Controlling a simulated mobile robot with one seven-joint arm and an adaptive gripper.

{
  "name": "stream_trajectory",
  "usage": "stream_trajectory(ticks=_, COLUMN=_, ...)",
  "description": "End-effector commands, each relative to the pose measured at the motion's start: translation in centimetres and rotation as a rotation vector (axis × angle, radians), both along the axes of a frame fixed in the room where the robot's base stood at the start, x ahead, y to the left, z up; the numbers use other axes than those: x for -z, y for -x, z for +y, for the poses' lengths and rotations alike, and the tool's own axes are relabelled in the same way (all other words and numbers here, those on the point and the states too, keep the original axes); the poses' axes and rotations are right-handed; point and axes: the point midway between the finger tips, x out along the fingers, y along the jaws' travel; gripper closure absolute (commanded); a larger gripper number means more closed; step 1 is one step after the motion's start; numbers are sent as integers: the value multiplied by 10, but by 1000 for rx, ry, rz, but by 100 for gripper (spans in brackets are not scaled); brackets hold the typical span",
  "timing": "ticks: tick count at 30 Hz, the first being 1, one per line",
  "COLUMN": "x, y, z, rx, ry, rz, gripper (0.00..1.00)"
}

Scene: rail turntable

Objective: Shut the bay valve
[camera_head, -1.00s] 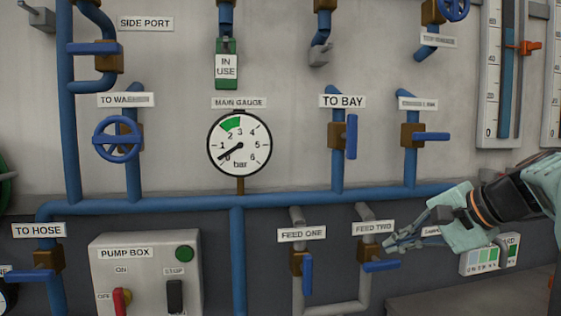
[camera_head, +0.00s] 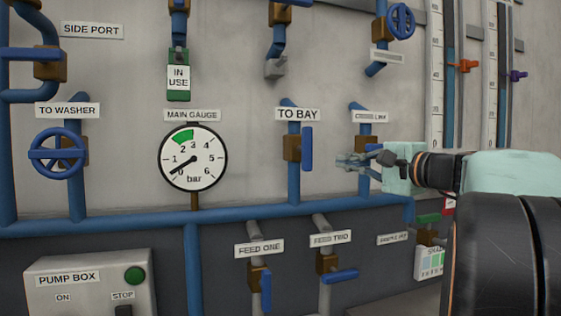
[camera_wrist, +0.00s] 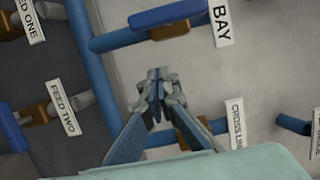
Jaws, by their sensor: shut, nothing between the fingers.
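The bay valve has a brown body (camera_head: 291,148) on a blue pipe under the "TO BAY" label (camera_head: 298,115). Its blue lever (camera_head: 307,149) stands upright, in line with the pipe. In the wrist view the lever (camera_wrist: 172,13) is at the top, with the label (camera_wrist: 222,22) beside it. My gripper (camera_head: 342,161) is to the right of the lever, apart from it, with its fingers pointing left. It is shut and empty, and the closed fingertips show in the wrist view (camera_wrist: 157,76). My gripper hides most of the cross-link valve in the head view.
The main gauge (camera_head: 192,158) is left of the bay valve, its needle near 0. The feed one lever (camera_head: 266,291) hangs down and the feed two lever (camera_head: 341,276) lies sideways below. A horizontal blue pipe (camera_head: 240,217) runs under the bay valve.

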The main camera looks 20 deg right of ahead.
Motion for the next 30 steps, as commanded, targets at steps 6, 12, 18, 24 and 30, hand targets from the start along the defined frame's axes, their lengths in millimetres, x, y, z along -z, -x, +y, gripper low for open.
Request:
stream_trajectory(ticks=6, x=-1, y=-26, z=24, rx=-3, ry=-1, rz=-2, gripper=100)
stream_trajectory(ticks=12, x=0, y=-25, z=44, rx=-1, ry=-1, rz=-1, gripper=100)
stream_trajectory(ticks=18, x=0, y=-25, z=48, rx=0, ry=0, rz=0, gripper=100)
stream_trajectory(ticks=24, x=0, y=-25, z=48, rx=0, ry=-1, rz=0, gripper=100)
stream_trajectory(ticks=30, x=2, y=-25, z=48, rx=-1, ry=-17, rz=1, gripper=100)
